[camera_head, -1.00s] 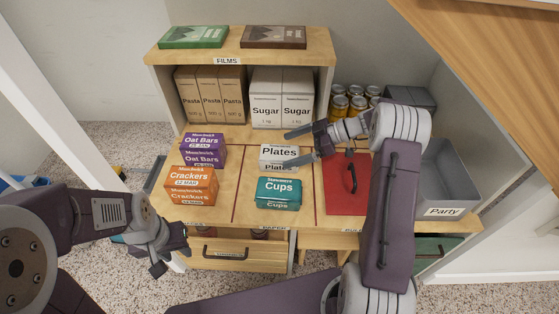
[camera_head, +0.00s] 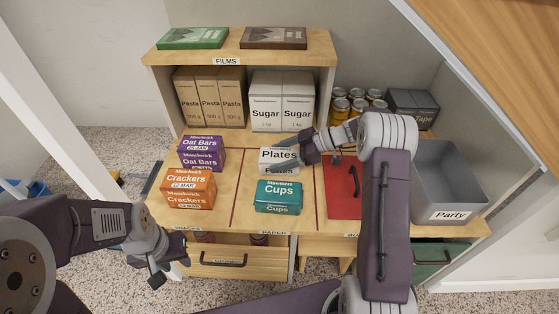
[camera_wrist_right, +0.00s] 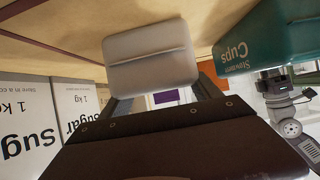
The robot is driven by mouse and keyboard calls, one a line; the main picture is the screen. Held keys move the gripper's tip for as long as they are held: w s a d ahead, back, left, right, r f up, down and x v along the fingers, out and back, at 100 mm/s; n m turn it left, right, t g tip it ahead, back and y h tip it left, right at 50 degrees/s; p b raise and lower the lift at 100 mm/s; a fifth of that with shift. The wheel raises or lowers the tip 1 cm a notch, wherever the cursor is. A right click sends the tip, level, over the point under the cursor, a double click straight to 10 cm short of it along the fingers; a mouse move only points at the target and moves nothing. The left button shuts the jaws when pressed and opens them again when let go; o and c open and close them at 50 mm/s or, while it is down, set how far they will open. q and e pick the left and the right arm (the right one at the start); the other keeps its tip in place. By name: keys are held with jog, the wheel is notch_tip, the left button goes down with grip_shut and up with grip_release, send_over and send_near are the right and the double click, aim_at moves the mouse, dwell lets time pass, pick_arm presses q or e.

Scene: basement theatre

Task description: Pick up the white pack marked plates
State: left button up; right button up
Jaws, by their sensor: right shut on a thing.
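The white pack marked Plates (camera_head: 279,161) is in the middle of the wooden top, behind the teal Cups pack (camera_head: 278,196). My right gripper (camera_head: 303,149) is shut on the white pack from its right and back side. In the right wrist view, the pale pack (camera_wrist_right: 150,58) sits between the two fingers, its label facing away. I cannot tell whether it is clear of the wooden top. My left gripper (camera_head: 168,272) is open and empty, low at the left, in front of the unit.
Orange Crackers (camera_head: 188,188) and purple Oat Bars (camera_head: 201,153) stand to the left. Sugar packs (camera_head: 281,100) stand on the shelf behind. A red panel with a handle (camera_head: 341,190) and a grey Party bin (camera_head: 450,175) are to the right.

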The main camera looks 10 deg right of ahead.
aim_at(280, 155)
notch_tip(280, 155, up, 5)
jog(key=shift+d+f+p, duration=0.1)
jog(key=shift+f+p, duration=0.05)
jog(key=shift+p, duration=0.75)
jog(key=s+d+r, duration=0.6)
jog(key=s+d, duration=0.2)
jog(key=shift+s+r+p, duration=0.15)
jog(key=shift+p, duration=0.15)
